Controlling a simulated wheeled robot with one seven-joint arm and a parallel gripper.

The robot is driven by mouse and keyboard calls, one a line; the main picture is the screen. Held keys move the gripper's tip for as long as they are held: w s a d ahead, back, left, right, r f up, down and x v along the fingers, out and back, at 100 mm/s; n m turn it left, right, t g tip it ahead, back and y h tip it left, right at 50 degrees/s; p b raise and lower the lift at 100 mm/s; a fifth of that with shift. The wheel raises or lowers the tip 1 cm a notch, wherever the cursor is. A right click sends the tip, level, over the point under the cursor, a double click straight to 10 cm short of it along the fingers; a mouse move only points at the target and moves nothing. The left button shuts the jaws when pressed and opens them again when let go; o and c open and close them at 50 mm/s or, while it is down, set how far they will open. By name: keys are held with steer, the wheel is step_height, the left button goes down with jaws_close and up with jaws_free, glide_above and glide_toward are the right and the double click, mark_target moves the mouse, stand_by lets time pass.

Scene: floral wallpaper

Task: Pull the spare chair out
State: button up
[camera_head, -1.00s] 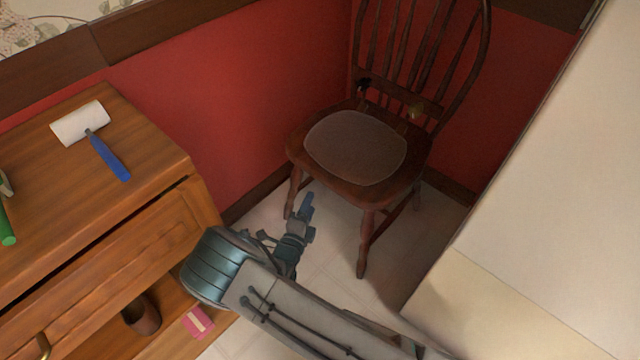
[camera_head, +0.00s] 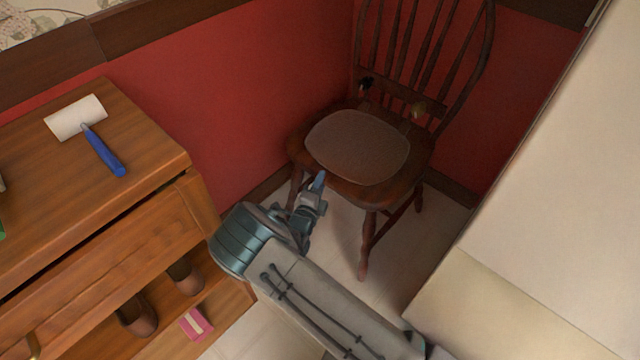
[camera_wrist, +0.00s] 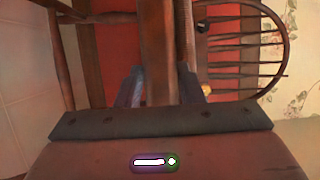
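The spare chair is dark brown wood with a spindle back and a round greyish seat pad. It stands upright in the corner in the head view (camera_head: 405,185). In the wrist view its seat edge (camera_wrist: 158,45) runs up the middle, with the spindle back to the right. My gripper (camera_head: 318,182) is at the front left edge of the seat. In the wrist view my gripper (camera_wrist: 162,88) has its two fingers apart, one on each side of the seat edge. Whether either finger touches the wood cannot be told.
A wooden cabinet (camera_head: 110,235) stands at the left, with a lint roller (camera_head: 90,130) on top and shoes on its lower shelf. A large cream surface (camera_head: 560,200) rises close at the right. Red walls enclose the chair behind. Pale floor (camera_head: 335,250) shows in front of it.

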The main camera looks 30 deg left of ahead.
jaws_close()
steer(key=s+a+p, duration=0.1)
steer(key=s+a, duration=0.2)
steer(key=s, duration=0.6)
steer(key=shift+s+p, duration=0.4)
steer(key=o, duration=0.9)
jaws_free()
steer(key=shift+w+d, duration=0.1)
steer(key=shift+c, duration=0.2)
